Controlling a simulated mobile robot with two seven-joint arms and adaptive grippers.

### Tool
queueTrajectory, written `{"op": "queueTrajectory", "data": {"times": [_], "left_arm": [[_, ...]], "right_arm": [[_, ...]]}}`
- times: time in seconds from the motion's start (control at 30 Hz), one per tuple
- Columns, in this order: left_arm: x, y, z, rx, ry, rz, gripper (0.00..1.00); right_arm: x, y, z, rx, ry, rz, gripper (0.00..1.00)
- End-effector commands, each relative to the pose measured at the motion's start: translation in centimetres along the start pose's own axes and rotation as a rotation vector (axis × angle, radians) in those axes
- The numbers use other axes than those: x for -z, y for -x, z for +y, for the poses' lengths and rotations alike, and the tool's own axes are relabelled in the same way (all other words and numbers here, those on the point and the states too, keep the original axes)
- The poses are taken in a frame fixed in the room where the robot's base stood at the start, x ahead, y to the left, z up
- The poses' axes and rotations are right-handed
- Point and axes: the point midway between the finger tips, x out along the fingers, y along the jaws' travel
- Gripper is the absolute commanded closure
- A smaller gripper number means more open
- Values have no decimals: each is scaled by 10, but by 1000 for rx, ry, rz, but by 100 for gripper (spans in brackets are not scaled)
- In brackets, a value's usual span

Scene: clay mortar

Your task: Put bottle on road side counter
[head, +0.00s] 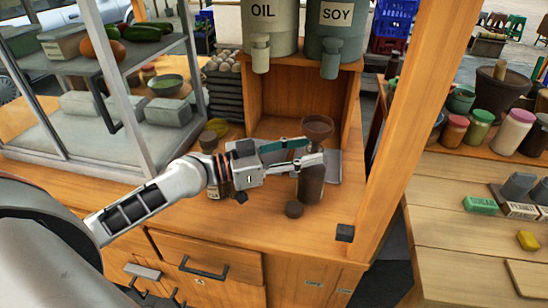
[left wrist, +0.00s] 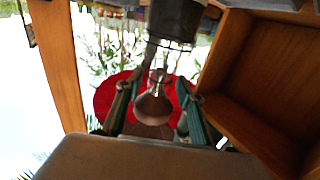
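A dark brown bottle (head: 311,186) stands upright on the wooden cart counter (head: 262,222), near its right side. My left gripper (head: 312,155) reaches in from the left at the bottle's upper part, with its fingers spread apart. In the left wrist view the two fingers (left wrist: 153,112) are open, with a brown, narrow-necked shape between them and gaps at its sides. I cannot tell whether a finger touches the bottle. Another dark bottle with a pale label (head: 214,190) stands behind my left wrist, partly hidden. My right gripper is not in view.
A wooden post (head: 405,125) rises at right. A glass case stands left.

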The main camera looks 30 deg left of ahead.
Motion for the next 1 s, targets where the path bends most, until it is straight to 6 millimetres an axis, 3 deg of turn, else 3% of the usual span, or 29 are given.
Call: {"op": "queueTrajectory", "data": {"times": [0.07, 0.4, 0.7, 1.0], "left_arm": [[-8, 15, 0, 0, 2, -9, 62], [-12, 65, 2, -5, 6, -16, 62], [-4, 86, -1, 2, 5, -3, 62], [0, 93, 0, 0, 1, -1, 62]], "right_arm": [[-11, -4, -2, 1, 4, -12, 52], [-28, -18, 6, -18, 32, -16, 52], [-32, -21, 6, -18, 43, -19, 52], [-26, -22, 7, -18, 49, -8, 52]]}}
